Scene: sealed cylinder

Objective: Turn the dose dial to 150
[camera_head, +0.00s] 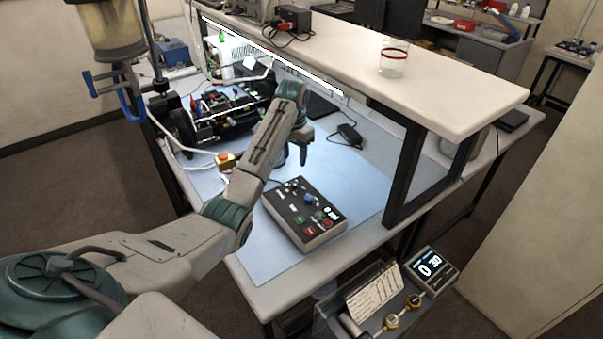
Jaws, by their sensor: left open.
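A dark grey control box (302,212) lies on the blue mat near the front edge of the bench. On its top are a blue knob (309,198), small pale knobs or switches, green and red buttons and a small lit readout (328,211). The blue knob may be the dose dial, but its markings are too small to read. My left gripper (303,158) points down over the mat, behind the control box and apart from it. It is open and seems empty; its fingertips are small in view. My right gripper is not in view.
A screen (431,268) on a low cart at the front right reads what looks like 0 and 30. A raised shelf (440,75) on dark legs overhangs the bench's right. An orange-red button box (225,160) and cluttered equipment are at left. The mat around the control box is clear.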

